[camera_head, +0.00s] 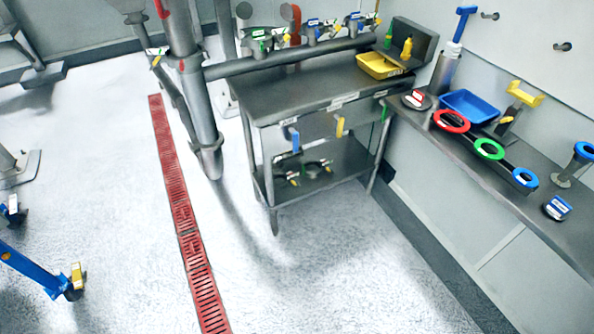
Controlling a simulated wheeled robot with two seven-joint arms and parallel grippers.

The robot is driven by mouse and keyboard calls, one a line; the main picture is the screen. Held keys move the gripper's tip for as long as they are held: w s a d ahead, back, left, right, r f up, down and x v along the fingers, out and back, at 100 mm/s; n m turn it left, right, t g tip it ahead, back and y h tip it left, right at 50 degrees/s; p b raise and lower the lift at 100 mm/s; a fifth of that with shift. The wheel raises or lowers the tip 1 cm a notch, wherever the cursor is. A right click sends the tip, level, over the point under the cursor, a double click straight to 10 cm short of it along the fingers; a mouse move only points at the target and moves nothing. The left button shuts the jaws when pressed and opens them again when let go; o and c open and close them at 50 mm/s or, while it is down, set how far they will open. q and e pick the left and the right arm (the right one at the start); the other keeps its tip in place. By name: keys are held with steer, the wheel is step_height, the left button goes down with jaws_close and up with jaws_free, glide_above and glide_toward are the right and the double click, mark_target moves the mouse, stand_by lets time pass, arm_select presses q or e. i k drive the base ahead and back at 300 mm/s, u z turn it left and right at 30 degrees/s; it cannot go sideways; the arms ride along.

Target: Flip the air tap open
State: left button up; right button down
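Several taps with coloured handles sit along a grey pipe behind the steel table: a green-tagged tap (262,42), a blue-tagged tap (318,30) and another blue-tagged tap (358,22). Below the table's front edge hang a blue handle (293,138) and a yellow handle (340,126). The labels are too small to read, so I cannot tell which one is the air tap or whether it is open.
The steel table (290,92) bears a yellow tray (378,66). The right-hand shelf (482,152) holds a blue tray (470,106) and coloured rings. A vertical pipe (195,95) stands left of the table. A red floor grate (178,195) crosses mostly clear floor.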

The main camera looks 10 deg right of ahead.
mark_target(291, 130)
steer(key=u, duration=0.5)
steer(key=i, duration=1.15)
steer(key=z, duration=0.5)
